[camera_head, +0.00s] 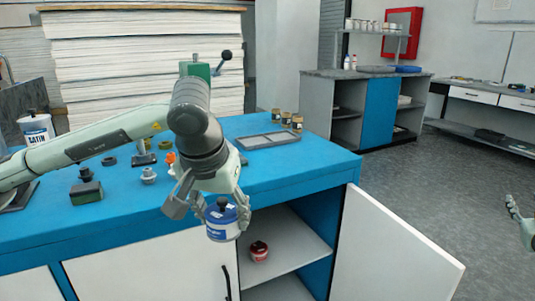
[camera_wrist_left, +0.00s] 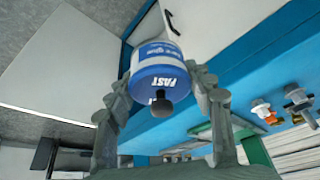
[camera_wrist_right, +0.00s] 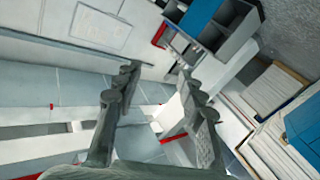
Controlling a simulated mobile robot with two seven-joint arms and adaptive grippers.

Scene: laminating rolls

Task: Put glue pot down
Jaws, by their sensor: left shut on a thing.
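The glue pot (camera_head: 221,220) is a small can with a blue and white label, a blue lid and a dark knob. My left gripper (camera_head: 222,208) is shut on it and holds it in front of the blue workbench's front edge, outside the cabinet. The left wrist view shows the pot (camera_wrist_left: 160,75) between the two fingers (camera_wrist_left: 163,95), with "FAST" on its label. My right gripper (camera_head: 522,220) is at the far right edge of the head view. In the right wrist view its fingers (camera_wrist_right: 158,95) are apart with nothing between them.
The blue workbench (camera_head: 300,167) has an open cabinet with a shelf (camera_head: 295,245) bearing a red can (camera_head: 259,251). Its white door (camera_head: 395,245) swings out to the right. Small fittings, a grey tray (camera_head: 268,140) and several small cans stand on top. Floor is clear at right.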

